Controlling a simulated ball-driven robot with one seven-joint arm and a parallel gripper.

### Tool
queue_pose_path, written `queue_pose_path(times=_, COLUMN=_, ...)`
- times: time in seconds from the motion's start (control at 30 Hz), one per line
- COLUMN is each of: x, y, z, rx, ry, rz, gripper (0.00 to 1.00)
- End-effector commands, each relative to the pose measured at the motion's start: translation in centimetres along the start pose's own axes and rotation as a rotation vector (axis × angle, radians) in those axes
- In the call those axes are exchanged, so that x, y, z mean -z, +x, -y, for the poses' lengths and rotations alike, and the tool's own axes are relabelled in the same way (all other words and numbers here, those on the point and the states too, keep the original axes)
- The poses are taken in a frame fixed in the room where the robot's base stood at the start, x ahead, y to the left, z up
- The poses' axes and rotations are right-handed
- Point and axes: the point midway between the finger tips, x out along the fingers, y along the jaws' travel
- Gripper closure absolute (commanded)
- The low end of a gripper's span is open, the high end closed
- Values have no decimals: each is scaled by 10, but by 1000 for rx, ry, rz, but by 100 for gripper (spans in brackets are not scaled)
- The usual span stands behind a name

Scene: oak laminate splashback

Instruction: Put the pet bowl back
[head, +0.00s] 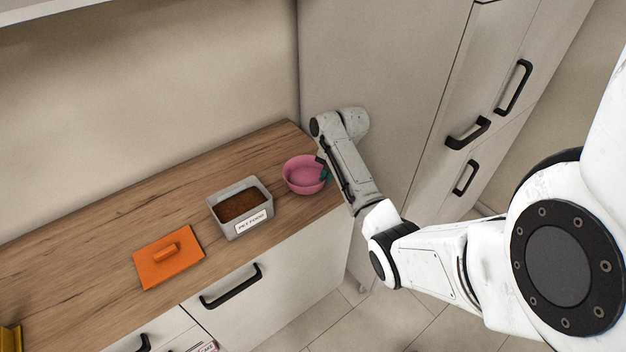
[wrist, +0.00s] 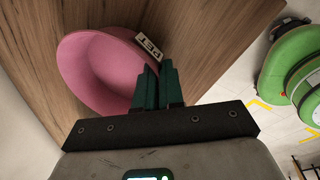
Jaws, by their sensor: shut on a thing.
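The pink pet bowl (head: 303,174) is at the right end of the wooden counter, just right of the food box. It shows large in the wrist view (wrist: 95,68), with a small "PET" label (wrist: 148,45) on its side. My gripper (head: 325,175) is at the bowl's right side, and its green fingers (wrist: 158,85) are shut on the bowl's rim. The bowl looks empty. I cannot tell whether its base touches the counter.
A grey box labelled pet food (head: 240,207), full of brown kibble, stands left of the bowl. An orange lid with a handle (head: 168,257) lies further left. A yellow object (head: 10,338) is at the lower left. A tall cabinet (head: 385,75) borders the counter's right end.

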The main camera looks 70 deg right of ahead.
Motion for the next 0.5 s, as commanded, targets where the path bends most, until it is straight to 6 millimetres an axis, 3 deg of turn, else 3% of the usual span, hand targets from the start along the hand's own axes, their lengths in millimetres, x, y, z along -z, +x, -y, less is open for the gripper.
queue_pose_path(times=0.13, x=-6, y=3, z=13, rx=-1, ry=2, rz=2, gripper=100)
queue_pose_path(times=0.47, x=-6, y=4, z=14, rx=-1, ry=1, rz=1, gripper=100)
queue_pose_path(times=0.5, x=-6, y=4, z=14, rx=0, ry=1, rz=0, gripper=89)
